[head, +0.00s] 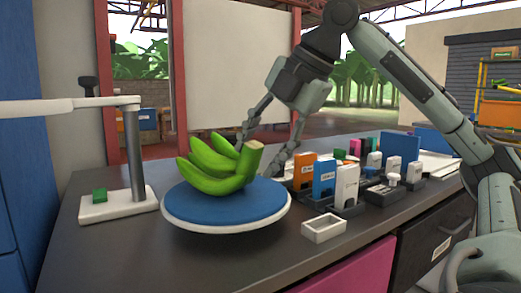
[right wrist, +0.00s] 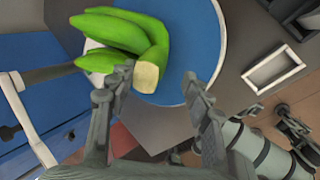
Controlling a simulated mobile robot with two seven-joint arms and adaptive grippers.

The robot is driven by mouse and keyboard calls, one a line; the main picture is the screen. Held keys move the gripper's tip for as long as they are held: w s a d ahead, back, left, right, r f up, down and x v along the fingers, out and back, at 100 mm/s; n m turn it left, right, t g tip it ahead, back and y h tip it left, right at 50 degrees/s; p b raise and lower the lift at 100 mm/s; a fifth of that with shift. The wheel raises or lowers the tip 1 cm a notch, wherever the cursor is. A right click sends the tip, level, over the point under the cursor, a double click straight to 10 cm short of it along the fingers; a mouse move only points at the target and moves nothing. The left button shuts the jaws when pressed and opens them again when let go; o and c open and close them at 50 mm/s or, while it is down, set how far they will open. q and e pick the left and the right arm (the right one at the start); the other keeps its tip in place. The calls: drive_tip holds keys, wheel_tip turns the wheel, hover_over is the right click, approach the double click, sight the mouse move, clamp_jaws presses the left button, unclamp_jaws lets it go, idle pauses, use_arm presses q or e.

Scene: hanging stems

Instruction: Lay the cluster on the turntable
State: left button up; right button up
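The green banana cluster (head: 218,165) lies on the blue top of the round turntable (head: 190,212), its cut stem up and to the right. My right gripper (head: 262,155) is open above the turntable's far side, one finger behind the stem and one to its right. In the right wrist view the cluster (right wrist: 125,30) lies on the turntable (right wrist: 208,40), and the stem end shows between the spread fingers of the right gripper (right wrist: 156,78), closer to the left finger. I cannot tell whether that finger touches it. My left gripper is not in view.
A stand with a post and white arm (head: 135,155) is left of the turntable. A small white tray (head: 323,228) and several upright boxes and stamps (head: 323,178) stand to its right. The dark counter (head: 225,262) is clear in front.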

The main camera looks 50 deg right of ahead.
drive_tip(key=shift+s, duration=0.1)
drive_tip(key=v, duration=1.2)
